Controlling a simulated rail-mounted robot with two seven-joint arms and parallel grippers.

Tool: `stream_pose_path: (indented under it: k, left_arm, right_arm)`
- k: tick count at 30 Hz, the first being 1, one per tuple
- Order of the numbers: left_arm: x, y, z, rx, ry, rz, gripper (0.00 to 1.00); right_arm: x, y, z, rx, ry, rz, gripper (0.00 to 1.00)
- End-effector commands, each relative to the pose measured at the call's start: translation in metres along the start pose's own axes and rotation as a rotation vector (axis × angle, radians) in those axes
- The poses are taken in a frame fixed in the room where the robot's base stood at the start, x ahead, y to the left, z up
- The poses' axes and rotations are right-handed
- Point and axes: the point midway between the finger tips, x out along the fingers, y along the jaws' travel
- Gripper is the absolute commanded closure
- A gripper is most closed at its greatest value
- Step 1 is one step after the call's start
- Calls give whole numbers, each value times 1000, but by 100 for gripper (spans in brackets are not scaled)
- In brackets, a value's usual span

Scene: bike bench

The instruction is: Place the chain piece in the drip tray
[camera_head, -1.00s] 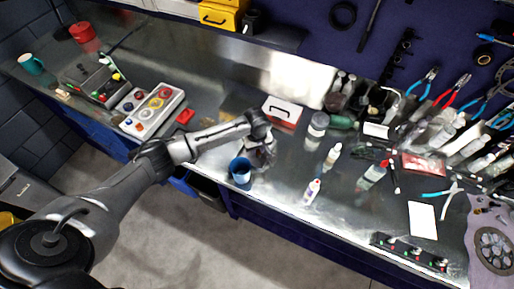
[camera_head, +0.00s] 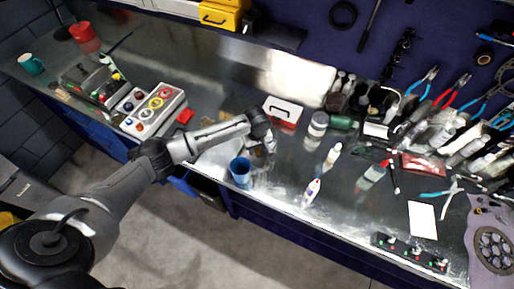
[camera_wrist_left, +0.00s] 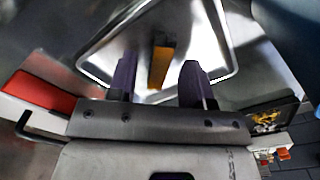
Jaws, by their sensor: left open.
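My left gripper (camera_head: 262,151) is over the bench beside the blue cup. In the left wrist view its two dark fingers (camera_wrist_left: 157,82) are apart, with nothing gripped. Below them is a shallow metal tray with a bright rim (camera_wrist_left: 231,48), which looks like the drip tray. A small orange-brown piece (camera_wrist_left: 161,62), likely the chain piece, shows between the fingers and appears to lie inside the tray; contact with the tray floor is hard to judge. In the head view my arm and gripper partly cover this spot. My right gripper is not seen.
The blue cup (camera_head: 240,171) stands close to the gripper on the front side. A red and white box (camera_head: 282,112) is just behind. Bottles (camera_head: 333,156) stand to the right. A button panel (camera_head: 150,110) is at the left.

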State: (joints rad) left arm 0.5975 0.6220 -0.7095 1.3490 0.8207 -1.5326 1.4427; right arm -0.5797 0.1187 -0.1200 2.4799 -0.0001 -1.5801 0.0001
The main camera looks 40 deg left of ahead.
Motion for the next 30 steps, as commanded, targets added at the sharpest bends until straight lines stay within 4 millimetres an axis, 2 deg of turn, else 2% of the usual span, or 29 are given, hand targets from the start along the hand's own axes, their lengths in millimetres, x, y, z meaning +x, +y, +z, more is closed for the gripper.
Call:
stream_pose_path:
  k: [9,15,21,30]
  left_arm:
    - [-59,0,0,1,0,3,54]
    - [-91,0,-1,-1,1,1,54]
    - [-108,0,0,-1,-1,1,54]
    - [-114,0,0,-1,-1,-1,54]
  right_arm:
    - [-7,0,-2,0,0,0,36]
    - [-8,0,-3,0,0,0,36]
    - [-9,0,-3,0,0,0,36]
    - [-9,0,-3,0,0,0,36]
